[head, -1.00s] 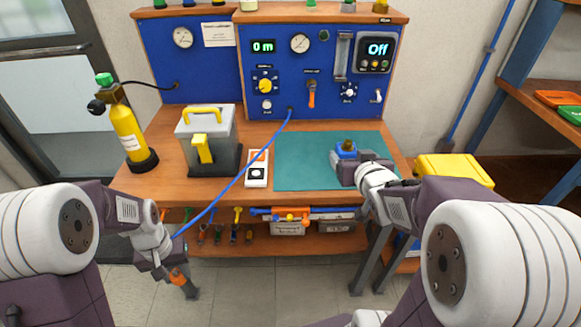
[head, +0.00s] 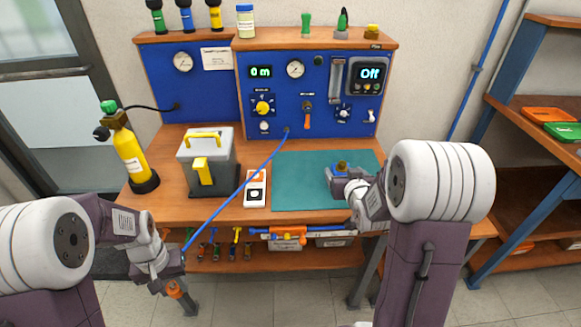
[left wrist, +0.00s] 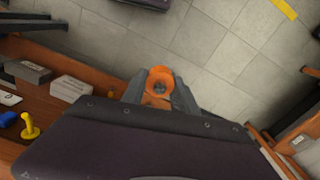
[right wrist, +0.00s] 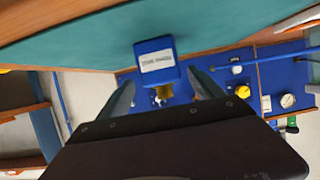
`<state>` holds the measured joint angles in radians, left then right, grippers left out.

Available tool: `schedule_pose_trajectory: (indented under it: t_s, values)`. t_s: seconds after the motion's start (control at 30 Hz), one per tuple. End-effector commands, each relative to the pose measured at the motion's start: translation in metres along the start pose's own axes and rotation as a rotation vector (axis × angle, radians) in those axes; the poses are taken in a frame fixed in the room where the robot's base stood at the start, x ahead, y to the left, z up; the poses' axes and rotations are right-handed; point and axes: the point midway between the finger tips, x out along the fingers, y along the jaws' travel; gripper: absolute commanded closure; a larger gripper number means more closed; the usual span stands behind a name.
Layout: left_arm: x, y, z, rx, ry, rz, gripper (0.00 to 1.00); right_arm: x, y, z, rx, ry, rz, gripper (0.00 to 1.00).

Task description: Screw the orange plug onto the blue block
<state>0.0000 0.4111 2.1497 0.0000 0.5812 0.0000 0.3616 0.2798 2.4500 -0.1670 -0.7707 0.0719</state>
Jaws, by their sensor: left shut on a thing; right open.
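The blue block (head: 332,169) stands on the teal mat with a brass fitting (head: 342,165) on it. It shows with its white label in the right wrist view (right wrist: 156,64). My right gripper (head: 343,186) is open at the block, its fingers on either side (right wrist: 162,92); I cannot tell whether they touch it. The orange plug (left wrist: 159,82) is between the fingers of my left gripper (left wrist: 158,92), which is shut on it. In the head view the left gripper (head: 178,288) holds the plug low, in front of the bench and below its top.
The teal mat (head: 295,190) is mostly clear. A blue hose (head: 235,193) runs from the panel down to near my left gripper. A grey case (head: 222,160), a white device (head: 256,197) and a yellow cylinder (head: 131,155) stand to the left. Tools hang under the bench front (head: 290,234).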

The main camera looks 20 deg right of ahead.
Motion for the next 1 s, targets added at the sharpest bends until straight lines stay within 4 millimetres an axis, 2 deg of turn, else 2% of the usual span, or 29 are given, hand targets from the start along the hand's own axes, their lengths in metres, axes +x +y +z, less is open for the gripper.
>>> schedule_pose_trajectory:
  t_s: [0.1,0.37,0.7,1.0]
  values:
    - [0.003,0.0,0.0,0.0,0.0,0.0,1.0,0.006,0.0,0.001,0.0,0.0,0.0,0.24]
    - [0.002,0.0,0.0,0.0,0.0,0.0,1.0,0.007,0.0,0.001,0.0,0.0,0.0,0.24]
    - [0.01,0.0,0.0,0.0,0.0,0.0,1.0,0.053,-0.003,0.004,0.0,0.0,-0.001,0.24]
    - [0.01,0.0,0.0,0.0,0.0,0.0,1.0,0.058,-0.003,0.003,0.0,0.0,0.0,0.24]
